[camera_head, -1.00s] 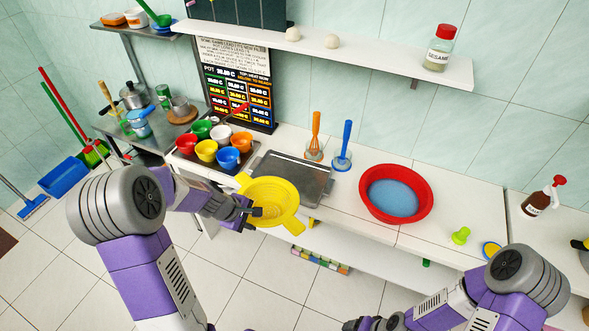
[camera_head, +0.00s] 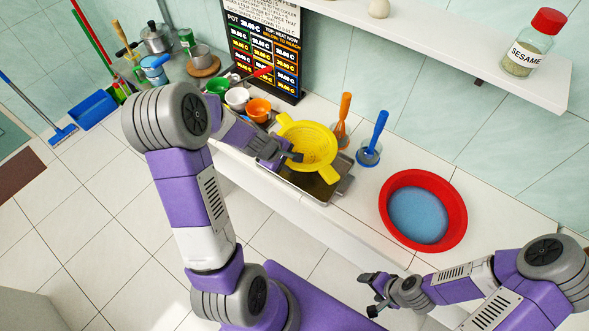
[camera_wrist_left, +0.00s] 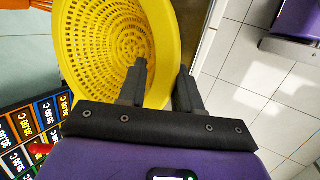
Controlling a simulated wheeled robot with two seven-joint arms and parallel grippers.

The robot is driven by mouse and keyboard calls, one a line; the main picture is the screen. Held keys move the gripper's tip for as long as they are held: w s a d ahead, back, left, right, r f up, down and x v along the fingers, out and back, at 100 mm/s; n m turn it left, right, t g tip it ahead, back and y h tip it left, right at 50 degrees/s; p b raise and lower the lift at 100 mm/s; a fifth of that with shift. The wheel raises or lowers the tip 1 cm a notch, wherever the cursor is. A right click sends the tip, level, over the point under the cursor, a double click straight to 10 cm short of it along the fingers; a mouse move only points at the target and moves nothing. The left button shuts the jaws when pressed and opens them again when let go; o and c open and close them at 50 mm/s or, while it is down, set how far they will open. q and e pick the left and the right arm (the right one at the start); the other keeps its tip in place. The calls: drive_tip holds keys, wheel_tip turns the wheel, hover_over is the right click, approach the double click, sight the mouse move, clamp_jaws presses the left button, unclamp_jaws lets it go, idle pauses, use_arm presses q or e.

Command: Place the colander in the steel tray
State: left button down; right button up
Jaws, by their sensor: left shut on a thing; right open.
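The yellow colander (camera_head: 318,148) has two handles and is over the steel tray (camera_head: 315,186), covering much of it in the head view. I cannot tell whether the colander touches the tray. My left gripper (camera_head: 297,157) is shut on the colander's near-left rim. In the left wrist view the colander (camera_wrist_left: 105,40) has its rim between the two fingers of the left gripper (camera_wrist_left: 163,70). The tray's near and right edges show past the colander. My right gripper (camera_head: 368,293) is open and empty, low in the head view, away from the tray.
A red basin (camera_head: 458,215) with a blue inside lies further right. Coloured cups, including an orange one (camera_head: 259,110), stand to the left. A shelf (camera_head: 470,60) hangs above.

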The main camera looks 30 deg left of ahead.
use_arm(q)
wheel_tip(320, 180, down, 6)
drive_tip(key=b, duration=0.3)
drive_tip(key=shift+r, duration=0.3)
drive_tip(key=c, duration=0.8)
unclamp_jaws()
drive_tip(key=shift+r, duration=0.1)
drive_tip(key=p+v, duration=0.6)
drive_tip(key=v, duration=0.6)
drive_tip(key=s+d+f+m+g, duration=0.1)
drive_tip(key=s+d+f+m, duration=0.2)
drive_tip(key=d+f+m, duration=0.2)
drive_tip(key=s+d+f+m+g+h, duration=0.1)
drive_tip(key=s+d+f+m, duration=0.3)
drive_tip(key=d+f, duration=0.4)
drive_tip(key=s+d+f+m+g, duration=0.2)
drive_tip(key=s+d+f+m, duration=0.1)
drive_tip(key=d+f+m, duration=0.2)
drive_tip(key=shift+s+d+f+m+g+h, duration=0.1)
drive_tip(key=shift+d+f, duration=0.3)
drive_tip(key=shift+d, duration=0.4)
drive_tip(key=shift+s+d+f+m+g+h, duration=0.15)
drive_tip(key=shift+d+f, duration=0.25)
drive_tip(key=shift+d, duration=0.4)
drive_tip(key=shift+s+d+f+m+g+h, duration=0.1)
drive_tip(key=shift+d+f, duration=0.3)
drive_tip(key=shift+d, duration=0.4)
